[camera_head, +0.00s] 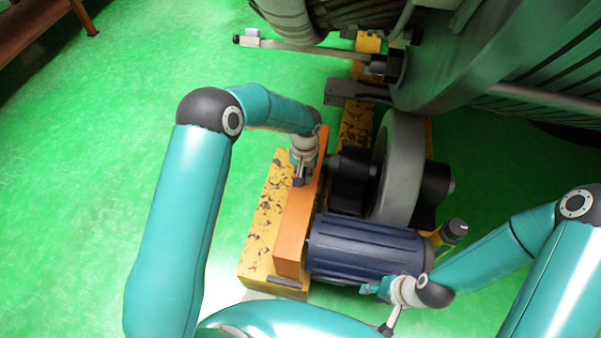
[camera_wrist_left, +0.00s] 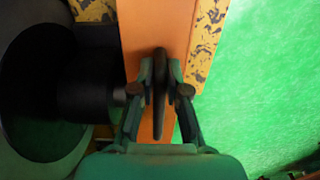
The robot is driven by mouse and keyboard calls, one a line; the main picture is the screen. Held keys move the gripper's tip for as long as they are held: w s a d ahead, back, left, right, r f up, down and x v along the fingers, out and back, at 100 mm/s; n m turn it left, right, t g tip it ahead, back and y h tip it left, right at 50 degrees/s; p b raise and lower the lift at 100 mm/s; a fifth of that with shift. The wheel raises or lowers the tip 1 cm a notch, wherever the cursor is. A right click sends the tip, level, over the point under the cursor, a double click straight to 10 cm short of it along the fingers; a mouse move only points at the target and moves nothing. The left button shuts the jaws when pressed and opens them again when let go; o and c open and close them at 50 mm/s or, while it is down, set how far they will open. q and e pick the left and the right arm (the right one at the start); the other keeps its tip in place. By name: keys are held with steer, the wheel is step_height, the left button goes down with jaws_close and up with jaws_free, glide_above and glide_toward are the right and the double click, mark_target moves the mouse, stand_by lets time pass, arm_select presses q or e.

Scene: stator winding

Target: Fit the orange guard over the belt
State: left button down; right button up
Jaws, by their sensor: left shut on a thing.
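The orange guard (camera_head: 296,222) is a long box standing along the left side of the blue motor (camera_head: 365,246), above the worn yellow base (camera_head: 260,218). In the left wrist view the guard (camera_wrist_left: 160,30) runs top to bottom, with a dark upright handle (camera_wrist_left: 159,82) on its face. My left gripper (camera_head: 301,178) is at the guard's outer face. Its fingers (camera_wrist_left: 160,85) are closed around the handle. The belt is not visible; the guard hides that side of the motor. My right gripper (camera_head: 376,289) is by the motor's lower right end, its fingers too small to read.
A grey wheel (camera_head: 399,170) on black bearing blocks stands behind the motor. A large grey machine (camera_head: 480,60) fills the upper right, with a bar (camera_head: 310,48) jutting left. A brown wooden bench (camera_head: 35,28) is at upper left. The green floor on the left is clear.

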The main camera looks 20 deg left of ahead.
arm_select(q)
steer(key=shift+f+b, duration=0.55)
stand_by(0.4)
steer(key=c, duration=1.1)
jaws_free()
steer(key=shift+f, duration=0.15)
